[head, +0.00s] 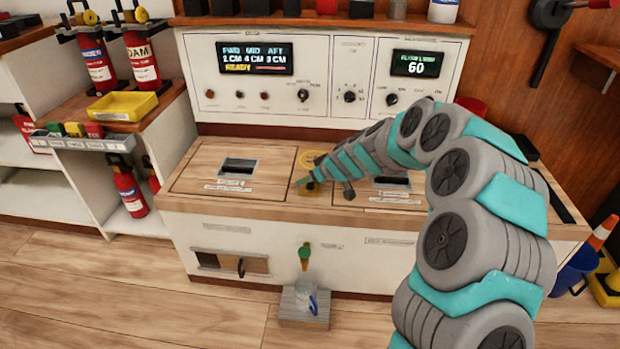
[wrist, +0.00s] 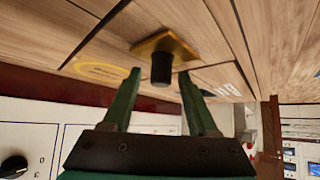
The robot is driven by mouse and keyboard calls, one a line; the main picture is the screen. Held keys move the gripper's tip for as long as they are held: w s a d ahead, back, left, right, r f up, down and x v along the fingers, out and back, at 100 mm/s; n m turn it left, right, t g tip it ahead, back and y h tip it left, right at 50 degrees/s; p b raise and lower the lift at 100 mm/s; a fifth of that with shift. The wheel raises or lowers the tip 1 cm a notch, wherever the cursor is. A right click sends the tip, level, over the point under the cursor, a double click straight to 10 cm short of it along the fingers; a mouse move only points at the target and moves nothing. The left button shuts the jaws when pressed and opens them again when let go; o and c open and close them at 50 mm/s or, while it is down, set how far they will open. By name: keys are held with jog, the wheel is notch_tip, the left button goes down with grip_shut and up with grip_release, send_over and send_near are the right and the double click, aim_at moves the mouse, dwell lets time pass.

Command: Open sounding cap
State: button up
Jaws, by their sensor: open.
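The sounding cap looks to be the black cylindrical knob (wrist: 161,68) on a yellow square plate (wrist: 178,45) in the wrist view. The plate is set on the wooden counter top, and in the head view (head: 311,189) it is partly hidden by my gripper. My gripper (wrist: 160,73) is open, with its two green fingers on either side of the knob in the picture. A gap shows on both sides, and I cannot tell how deep the knob sits between the fingers. In the head view my gripper (head: 304,183) is low over the counter middle.
The wooden counter (head: 205,150) has a dark recessed slot (head: 239,165) at left and another (head: 392,180) at right. A yellow ring marking (head: 310,158) lies behind the plate. The control panel (head: 330,95) rises at the back.

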grip_shut()
dwell(0.4)
dwell(1.0)
